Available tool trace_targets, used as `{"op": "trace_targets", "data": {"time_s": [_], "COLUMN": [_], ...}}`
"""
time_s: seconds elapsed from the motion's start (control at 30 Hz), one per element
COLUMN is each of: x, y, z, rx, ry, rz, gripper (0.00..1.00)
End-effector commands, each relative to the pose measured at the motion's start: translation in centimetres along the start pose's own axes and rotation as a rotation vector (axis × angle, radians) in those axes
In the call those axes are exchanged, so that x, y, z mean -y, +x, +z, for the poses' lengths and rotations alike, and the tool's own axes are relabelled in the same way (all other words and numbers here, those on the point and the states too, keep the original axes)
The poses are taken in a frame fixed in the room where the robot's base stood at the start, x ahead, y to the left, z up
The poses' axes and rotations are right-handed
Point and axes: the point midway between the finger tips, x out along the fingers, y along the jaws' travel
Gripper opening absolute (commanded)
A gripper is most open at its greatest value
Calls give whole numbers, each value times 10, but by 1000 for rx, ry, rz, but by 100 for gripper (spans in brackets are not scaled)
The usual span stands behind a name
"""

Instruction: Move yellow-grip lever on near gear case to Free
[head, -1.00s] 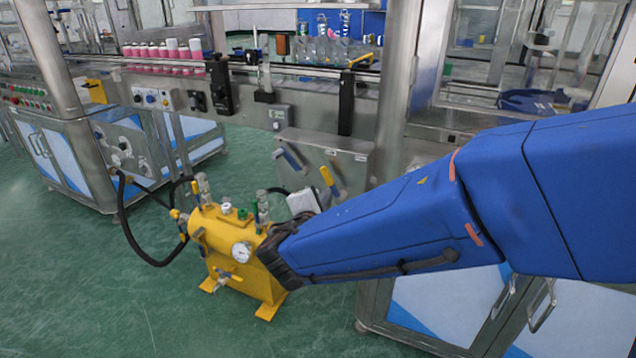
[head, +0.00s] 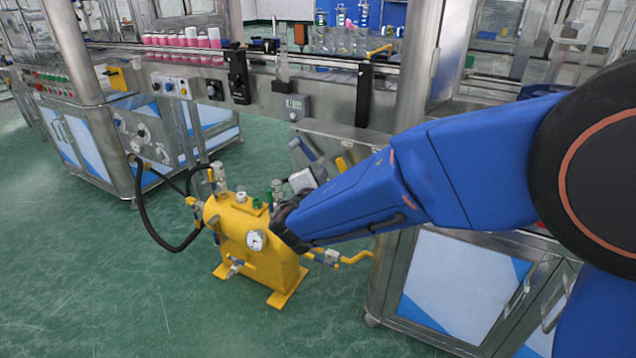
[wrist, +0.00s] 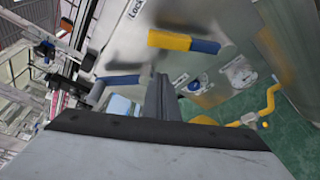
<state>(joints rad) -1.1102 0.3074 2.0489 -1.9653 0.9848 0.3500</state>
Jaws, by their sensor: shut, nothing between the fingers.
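The yellow-grip lever (wrist: 168,40) shows in the upper middle of the wrist view, with a blue section at its right end. It lies nearly level in that picture, on a metal panel. A label beginning "Lock" (wrist: 135,8) is above it and a smaller label (wrist: 180,80) below it. In the head view the yellow grip (head: 342,163) shows just above my blue arm. My gripper (wrist: 160,84) is shut and empty, below the lever in the wrist picture, with a gap visible between them. The head view hides my fingers behind the arm.
A second lever with a blue section (wrist: 120,80) is left of my fingers. A yellow tank (head: 255,240) with gauge, valves and black hose stands on the green floor beside my arm. A yellow pipe (wrist: 262,105) is at the right. Pink-and-white cans (head: 180,40) line the conveyor.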

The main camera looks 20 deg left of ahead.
Motion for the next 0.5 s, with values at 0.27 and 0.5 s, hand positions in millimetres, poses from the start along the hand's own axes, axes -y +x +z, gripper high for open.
{"op": "trace_targets", "data": {"time_s": [0.27,0.5], "x": [0,0], "y": [-11,-14], "z": [29,38], "rx": [0,0], "ry": [0,-1], "rz": [0,0], "gripper": [0,0]}}
